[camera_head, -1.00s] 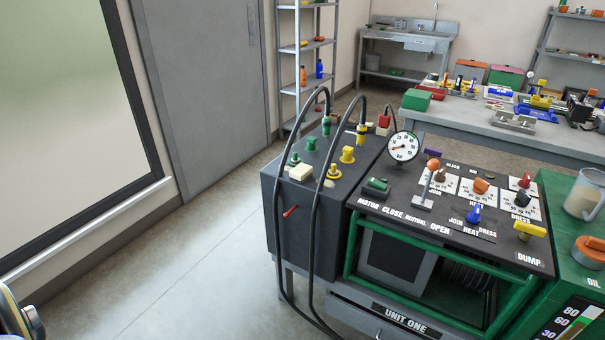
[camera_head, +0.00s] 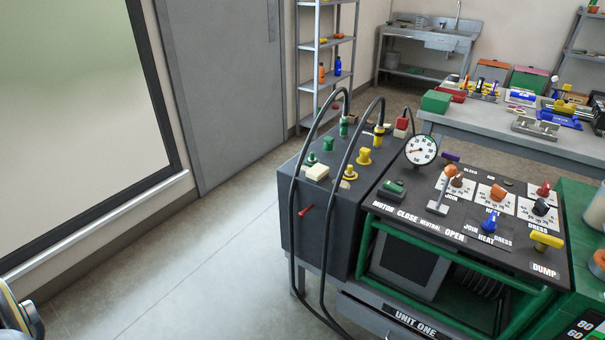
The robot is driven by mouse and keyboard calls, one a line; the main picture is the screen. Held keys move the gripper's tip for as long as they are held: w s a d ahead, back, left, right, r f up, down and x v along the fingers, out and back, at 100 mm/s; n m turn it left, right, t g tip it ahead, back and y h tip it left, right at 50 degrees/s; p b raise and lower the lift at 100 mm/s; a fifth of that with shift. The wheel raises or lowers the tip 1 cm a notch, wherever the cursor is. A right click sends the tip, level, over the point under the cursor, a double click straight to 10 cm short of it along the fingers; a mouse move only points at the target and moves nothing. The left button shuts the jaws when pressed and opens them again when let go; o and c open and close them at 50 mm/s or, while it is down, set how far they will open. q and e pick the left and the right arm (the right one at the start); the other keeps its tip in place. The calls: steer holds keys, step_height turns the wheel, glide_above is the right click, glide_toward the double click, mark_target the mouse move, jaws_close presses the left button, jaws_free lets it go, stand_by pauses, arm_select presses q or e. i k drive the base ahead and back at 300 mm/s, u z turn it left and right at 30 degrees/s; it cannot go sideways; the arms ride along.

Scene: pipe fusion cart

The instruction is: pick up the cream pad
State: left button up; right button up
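The cream pad (camera_head: 317,172) is a small pale block on the near left part of the dark box top (camera_head: 335,196), beside green and yellow fittings. It lies flat, with nothing of mine touching it. A rounded part at the lower left edge seems to belong to my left arm, but no fingers show there. Neither gripper is in view.
Black hoses (camera_head: 297,235) loop up from the box and hang down its front, close to the pad. The dial gauge (camera_head: 421,149) and control panel (camera_head: 470,205) are to the right. A red lever (camera_head: 305,210) sticks out of the box side. The floor (camera_head: 200,270) at left is clear.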

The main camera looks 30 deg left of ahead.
mark_target(316, 173)
steer(key=u, duration=1.85)
steer(key=i, duration=2.3)
steer(key=z, duration=2.35)
